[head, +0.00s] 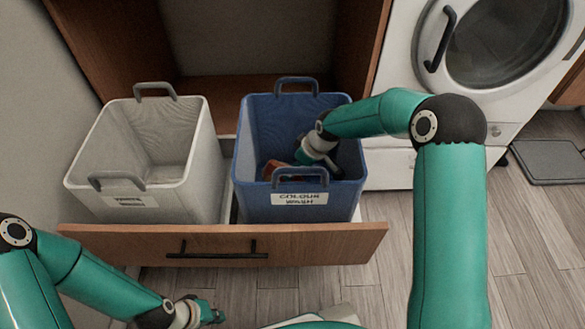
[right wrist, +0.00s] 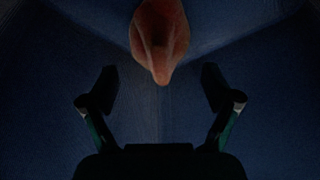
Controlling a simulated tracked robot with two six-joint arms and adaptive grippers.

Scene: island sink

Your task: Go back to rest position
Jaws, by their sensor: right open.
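My right arm reaches over the blue basket (head: 252,205), which is labelled for colour wash, and its wrist is down inside. An orange-red cloth-like item (right wrist: 159,38) hangs or lies just beyond the fingertips. A small reddish patch (head: 273,170) shows in the blue basket in the head view. My left gripper (head: 212,312) is low in front of the drawer, and whether its jaws are open is unclear.
A pale basket (head: 195,150) stands left of the blue one in the pulled-out wooden drawer (head: 330,240). A white washing machine (head: 405,65) is at the right. Both baskets have raised handles. A grey mat (head: 548,160) lies on the wood floor.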

